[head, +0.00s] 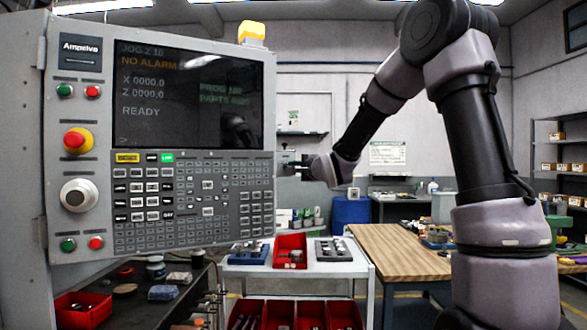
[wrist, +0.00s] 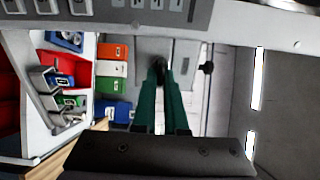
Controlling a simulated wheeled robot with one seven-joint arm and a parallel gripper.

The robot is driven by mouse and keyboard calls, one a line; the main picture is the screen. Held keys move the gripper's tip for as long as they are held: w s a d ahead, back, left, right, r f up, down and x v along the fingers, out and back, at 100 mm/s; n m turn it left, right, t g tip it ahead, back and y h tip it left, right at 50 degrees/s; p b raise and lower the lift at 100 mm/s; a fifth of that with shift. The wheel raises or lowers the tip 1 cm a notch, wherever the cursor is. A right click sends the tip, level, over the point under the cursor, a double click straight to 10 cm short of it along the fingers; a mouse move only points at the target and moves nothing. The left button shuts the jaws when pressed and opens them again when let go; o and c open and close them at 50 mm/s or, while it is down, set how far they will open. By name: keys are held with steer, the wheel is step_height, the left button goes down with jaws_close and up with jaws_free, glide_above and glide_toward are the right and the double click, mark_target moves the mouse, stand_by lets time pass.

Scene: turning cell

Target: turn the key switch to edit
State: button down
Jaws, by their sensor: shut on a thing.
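The grey control panel (head: 258,255) fills the left of the head view. Its screen (head: 160,125) reads NO ALARM and READY. My gripper (head: 304,168) is at the panel's right edge, beside a small grey bracket-like part (head: 285,158). In the wrist view, my gripper's green fingers (wrist: 158,72) are close together, shut at a small dark thing at their tips. It looks like the key of the key switch, but it is mostly hidden by the fingers. I cannot read the switch's position or its labels.
A white cart (head: 330,268) with red and blue bins stands below and behind my gripper. A wooden bench (head: 400,255) is to the right. A red-and-yellow emergency stop (head: 78,140) and a white dial (head: 78,195) sit on the panel's left.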

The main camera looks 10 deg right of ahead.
stand_by(0.3)
steer(key=c, duration=1)
jaws_free()
steer(key=shift+o, duration=0.2)
steer(key=shift+s+d, duration=0.1)
steer(key=v, duration=1)
steer(key=shift+s, duration=0.3)
steer(key=shift+d, duration=0.1)
